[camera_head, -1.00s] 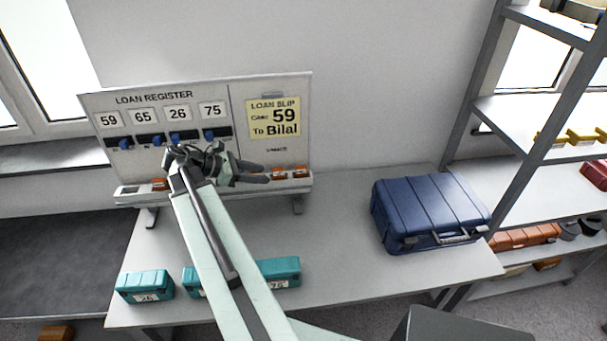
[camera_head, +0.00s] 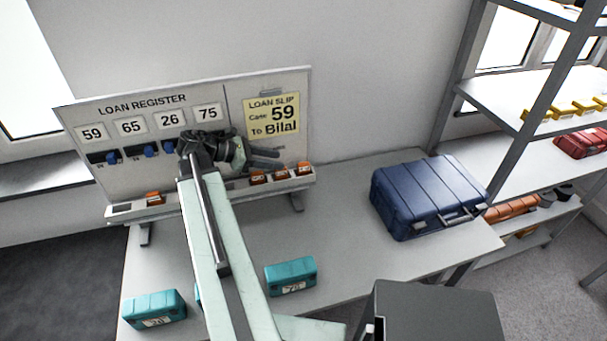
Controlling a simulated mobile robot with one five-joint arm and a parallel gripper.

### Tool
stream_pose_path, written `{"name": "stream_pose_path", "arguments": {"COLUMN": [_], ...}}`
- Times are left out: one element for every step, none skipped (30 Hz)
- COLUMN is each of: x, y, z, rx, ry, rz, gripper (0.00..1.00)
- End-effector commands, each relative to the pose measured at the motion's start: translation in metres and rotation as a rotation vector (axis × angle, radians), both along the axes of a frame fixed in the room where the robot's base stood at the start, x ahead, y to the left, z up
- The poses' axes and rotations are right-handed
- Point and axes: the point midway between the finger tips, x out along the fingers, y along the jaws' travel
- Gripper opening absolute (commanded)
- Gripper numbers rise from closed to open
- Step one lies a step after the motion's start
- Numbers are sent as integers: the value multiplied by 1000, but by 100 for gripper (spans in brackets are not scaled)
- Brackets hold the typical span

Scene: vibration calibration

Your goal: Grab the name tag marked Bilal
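The loan register board (camera_head: 185,106) stands upright at the back of the table. Its yellow loan slip (camera_head: 273,115) reads "Case 59 To Bilal". Small orange tags sit in the tray along the board's foot: one at the left (camera_head: 154,198) and a group at the right (camera_head: 281,175). Their lettering is too small to read, so I cannot tell which is marked Bilal. My gripper (camera_head: 272,159) is in front of the board, just above the right group of tags, fingers pointing right. The fingers look apart with nothing between them. My arm hides the middle of the tray.
A blue case (camera_head: 430,196) stands on the table (camera_head: 350,260) at the right. Teal boxes stand near the front edge, one left (camera_head: 154,309) and one right (camera_head: 291,276) of my arm. A grey shelf rack (camera_head: 480,110) stands at the right.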

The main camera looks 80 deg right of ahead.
Motion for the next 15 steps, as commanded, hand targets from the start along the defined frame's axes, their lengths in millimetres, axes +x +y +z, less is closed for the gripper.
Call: {"name": "stream_pose_path", "arguments": {"x": [-11, -17, -23, -28, -31, -35, -37, -38, -39, -40, -40, -41, -43, -45, -49], "y": [-4, -7, -10, -12, -14, -15, -16, -17, -18, -18, -18, -19, -20, -21, -23], "z": [-11, -13, -16, -17, -18, -19, -19, -19, -19, -18, -18, -19, -20, -22, -25], "rx": [0, -1, -1, -1, 0, 0, 0, 0, 0, -1, -1, 0, 0, -1, 0], "ry": [0, 0, 0, 0, 0, 0, 0, 0, 0, 0, 0, 0, 0, 0, 0], "rz": [-6, -8, -8, -9, -11, -11, -11, -11, -12, -13, -13, -13, -14, -15, -16], "gripper": [40, 40, 40, 40, 40, 40, 40, 40, 40, 40, 40, 40, 40, 40, 40]}}
